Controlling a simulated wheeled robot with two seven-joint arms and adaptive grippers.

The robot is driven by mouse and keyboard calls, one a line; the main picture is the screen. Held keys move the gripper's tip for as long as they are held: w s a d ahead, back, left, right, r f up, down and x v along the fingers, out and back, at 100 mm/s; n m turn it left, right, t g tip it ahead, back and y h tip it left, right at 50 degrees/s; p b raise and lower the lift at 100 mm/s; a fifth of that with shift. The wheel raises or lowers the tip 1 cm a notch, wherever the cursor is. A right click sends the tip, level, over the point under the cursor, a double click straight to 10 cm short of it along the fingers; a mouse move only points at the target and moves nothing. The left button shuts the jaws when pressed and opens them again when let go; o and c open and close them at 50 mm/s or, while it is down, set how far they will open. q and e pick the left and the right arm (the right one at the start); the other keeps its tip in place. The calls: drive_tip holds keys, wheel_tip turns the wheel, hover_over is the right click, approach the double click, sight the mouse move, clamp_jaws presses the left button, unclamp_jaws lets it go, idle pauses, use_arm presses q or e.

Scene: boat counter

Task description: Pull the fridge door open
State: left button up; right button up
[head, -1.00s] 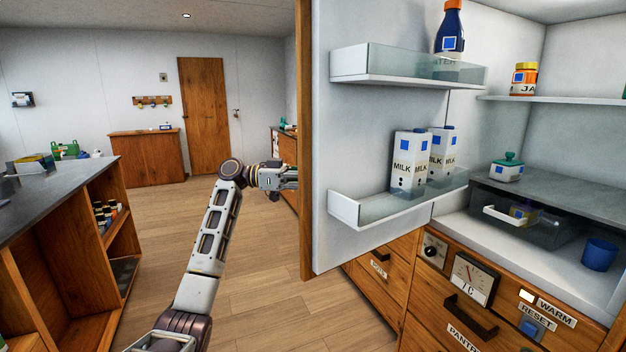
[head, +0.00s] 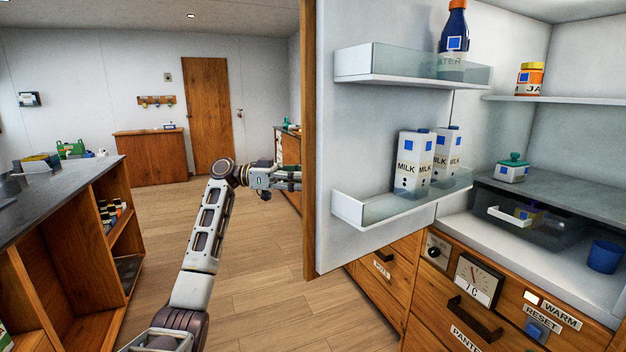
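The fridge door (head: 360,225) stands open in the head view. Its pale inner side faces me, and its wooden edge (head: 308,230) runs upright along the left. The door's outer face and any handle on it are hidden. My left gripper (head: 292,178) is beside the wooden edge, on the outer side of the door. Its fingers point right and end close to the edge; I cannot tell whether they touch it or how far apart they are. The fridge interior (head: 580,140) is exposed at right. My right gripper is not in view.
Door shelves hold milk cartons (head: 412,165) and a blue bottle (head: 454,35). Inside are a jar (head: 530,80), a green-lidded container (head: 512,168) and a blue cup (head: 604,257). A dark counter (head: 70,185) stands at left. The wooden floor (head: 250,270) between is clear.

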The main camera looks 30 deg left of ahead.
use_arm(q)
drive_tip(key=v, duration=0.8)
drive_tip(key=shift+a, duration=0.15)
idle(0.5)
